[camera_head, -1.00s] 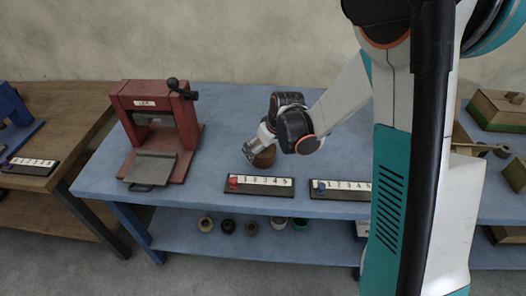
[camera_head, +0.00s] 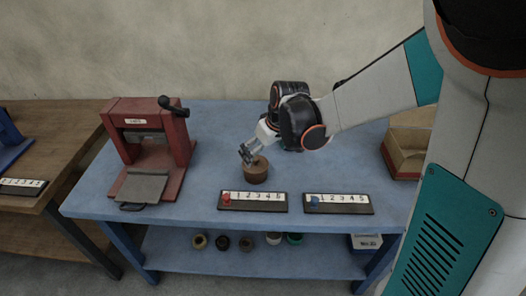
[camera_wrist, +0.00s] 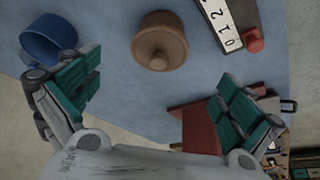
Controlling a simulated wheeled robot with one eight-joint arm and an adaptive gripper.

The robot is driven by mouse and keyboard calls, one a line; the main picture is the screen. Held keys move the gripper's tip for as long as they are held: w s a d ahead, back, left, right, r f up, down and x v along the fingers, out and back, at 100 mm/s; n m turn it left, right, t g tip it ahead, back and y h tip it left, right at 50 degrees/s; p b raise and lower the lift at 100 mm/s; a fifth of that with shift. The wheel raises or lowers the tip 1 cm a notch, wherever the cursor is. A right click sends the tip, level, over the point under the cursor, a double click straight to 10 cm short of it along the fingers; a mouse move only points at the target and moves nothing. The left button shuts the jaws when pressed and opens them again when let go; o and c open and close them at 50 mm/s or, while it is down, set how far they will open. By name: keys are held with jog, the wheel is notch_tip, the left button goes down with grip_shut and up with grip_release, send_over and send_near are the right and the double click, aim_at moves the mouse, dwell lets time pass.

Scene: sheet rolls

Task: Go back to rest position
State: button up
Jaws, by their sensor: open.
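My gripper (camera_head: 247,154) is at the end of my arm over the blue table (camera_head: 215,130). It is open, with its two green-padded fingers (camera_wrist: 165,92) spread wide and nothing between them in the wrist view. A round brown wooden pot with a knob (camera_head: 256,173) stands upright on the table just below and beside the fingertips in the head view. In the wrist view the same pot (camera_wrist: 160,42) lies beyond the fingertips, apart from them.
A red press (camera_head: 150,145) stands at the table's left. Two numbered strips, one with a red knob (camera_head: 253,201) and one with a blue knob (camera_head: 338,204), lie along the front edge. A wooden box (camera_head: 405,152) is at right. A blue cup (camera_wrist: 48,40) shows in the wrist view.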

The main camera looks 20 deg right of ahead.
jog(key=s+r+m+t, duration=0.1)
jog(key=s+r, duration=0.4)
jog(key=s, duration=0.6)
jog(key=s+r+m+t+h, duration=0.1)
jog(key=s+r+m, duration=0.2)
jog(key=s, duration=0.8)
notch_tip(320, 180, up, 3)
jog(key=shift+s+d+f+t+h, duration=0.2)
jog(key=shift+d+t+h, duration=0.1)
jog(key=shift+d+t, duration=0.15)
